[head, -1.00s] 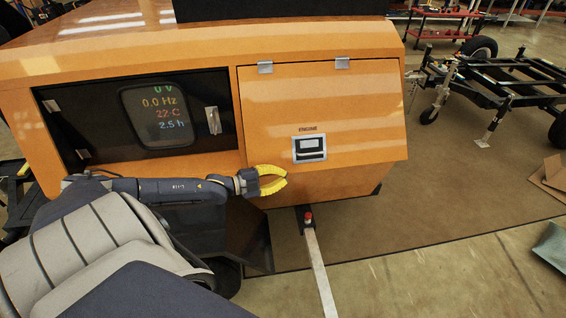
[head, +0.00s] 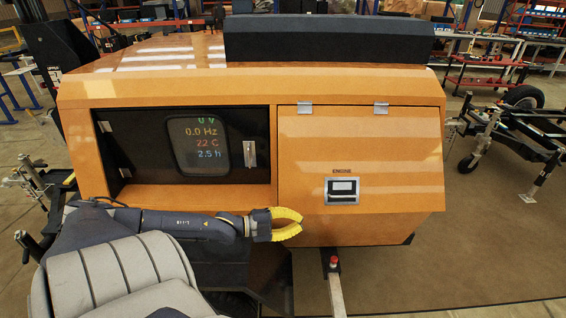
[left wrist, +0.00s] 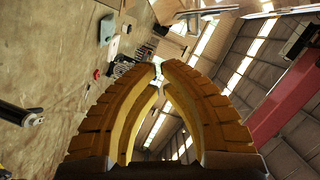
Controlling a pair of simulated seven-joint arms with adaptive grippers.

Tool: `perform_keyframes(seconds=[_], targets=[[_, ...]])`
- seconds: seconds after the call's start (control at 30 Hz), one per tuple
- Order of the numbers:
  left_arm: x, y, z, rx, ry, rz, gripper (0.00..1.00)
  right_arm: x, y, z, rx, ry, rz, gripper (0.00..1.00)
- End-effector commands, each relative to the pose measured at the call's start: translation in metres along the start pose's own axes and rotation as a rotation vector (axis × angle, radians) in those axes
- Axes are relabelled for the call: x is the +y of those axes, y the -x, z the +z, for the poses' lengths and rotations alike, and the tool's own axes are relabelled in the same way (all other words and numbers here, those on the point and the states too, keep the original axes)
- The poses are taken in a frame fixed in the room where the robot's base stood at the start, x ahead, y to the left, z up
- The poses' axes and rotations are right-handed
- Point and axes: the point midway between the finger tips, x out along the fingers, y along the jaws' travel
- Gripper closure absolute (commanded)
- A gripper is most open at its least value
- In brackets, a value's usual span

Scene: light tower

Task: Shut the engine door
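The engine door (head: 360,150) is an orange panel labelled ENGINE on the right part of the orange machine's front, in the head view. It hangs from two metal hinges along its top edge and is down against the machine; I cannot tell whether it sits fully flush. Its latch (head: 342,191) is near the lower edge. My left gripper (head: 301,224) has yellow curved fingers, empty, with a narrow gap between the tips. In the left wrist view the fingers (left wrist: 161,65) point away from the door, which is not seen there. My right gripper is not in view.
Left of the door is a dark recessed panel with a lit display (head: 200,145). A metal bar with a red knob (head: 334,262) sticks out below the door. A wheeled trailer frame (head: 515,130) stands at the right.

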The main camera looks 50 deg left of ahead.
Motion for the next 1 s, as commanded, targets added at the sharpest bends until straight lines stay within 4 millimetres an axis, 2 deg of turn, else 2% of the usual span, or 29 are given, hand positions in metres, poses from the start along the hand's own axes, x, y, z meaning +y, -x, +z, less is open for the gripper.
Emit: perform_keyframes(seconds=[0.3,0.57,0.6,0.63,0.83,1.0], targets=[[0.001,0.030,0.000,-0.002,0.002,0.002,1.00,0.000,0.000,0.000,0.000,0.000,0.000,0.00],[0.000,0.043,0.000,-0.001,0.000,0.001,1.00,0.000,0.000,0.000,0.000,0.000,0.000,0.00],[0.000,0.044,0.000,0.000,0.000,0.001,0.96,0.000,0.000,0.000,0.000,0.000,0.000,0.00],[0.000,0.044,0.000,0.000,0.000,0.001,1.00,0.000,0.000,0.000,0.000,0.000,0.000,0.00],[-0.006,0.042,-0.001,0.005,-0.005,-0.012,1.00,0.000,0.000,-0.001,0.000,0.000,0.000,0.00],[-0.024,0.021,-0.012,0.024,0.031,-0.129,1.00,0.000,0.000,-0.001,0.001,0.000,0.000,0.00]])
